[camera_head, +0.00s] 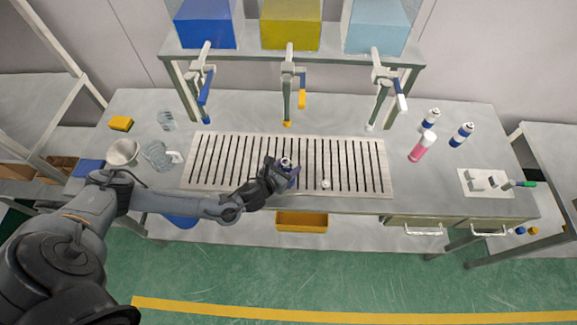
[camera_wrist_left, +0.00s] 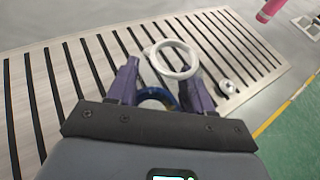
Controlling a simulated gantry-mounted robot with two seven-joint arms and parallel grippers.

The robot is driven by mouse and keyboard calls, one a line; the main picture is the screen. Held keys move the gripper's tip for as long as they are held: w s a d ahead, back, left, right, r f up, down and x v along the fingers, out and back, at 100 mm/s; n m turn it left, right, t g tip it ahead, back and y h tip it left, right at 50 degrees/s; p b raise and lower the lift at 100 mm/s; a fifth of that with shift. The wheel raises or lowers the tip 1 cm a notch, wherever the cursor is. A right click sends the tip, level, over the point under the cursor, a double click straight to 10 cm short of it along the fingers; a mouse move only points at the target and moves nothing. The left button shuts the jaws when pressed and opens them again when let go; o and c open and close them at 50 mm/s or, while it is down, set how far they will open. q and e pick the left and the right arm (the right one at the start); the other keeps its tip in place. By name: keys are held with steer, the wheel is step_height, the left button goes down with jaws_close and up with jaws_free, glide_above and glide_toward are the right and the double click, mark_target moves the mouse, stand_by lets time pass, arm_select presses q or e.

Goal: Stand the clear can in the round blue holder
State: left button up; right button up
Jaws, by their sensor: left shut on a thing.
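My left gripper (camera_head: 284,172) is over the front middle of the slotted grate; its purple fingers (camera_wrist_left: 158,85) also show in the left wrist view. It is shut on the clear can (camera_wrist_left: 174,58), whose pale round rim shows between and beyond the fingertips. The can looks roughly upright; its clear wall is hard to make out. A blue round part, apparently the round blue holder (camera_wrist_left: 155,95), shows between the fingers below the rim. I cannot tell whether the can's base is inside it or above it. My right gripper is not in view.
The slotted grate (camera_head: 228,160) fills the table's middle. A small white part (camera_head: 325,184) lies on it, right of the gripper. A pink can (camera_head: 421,150) and blue-white cans (camera_head: 461,135) stand at right. Clear items (camera_head: 157,154) and a bowl (camera_head: 122,152) are at left. Dispensing taps hang behind.

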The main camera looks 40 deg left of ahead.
arm_select(q)
steer(key=shift+f, duration=0.15)
steer(key=o, duration=1)
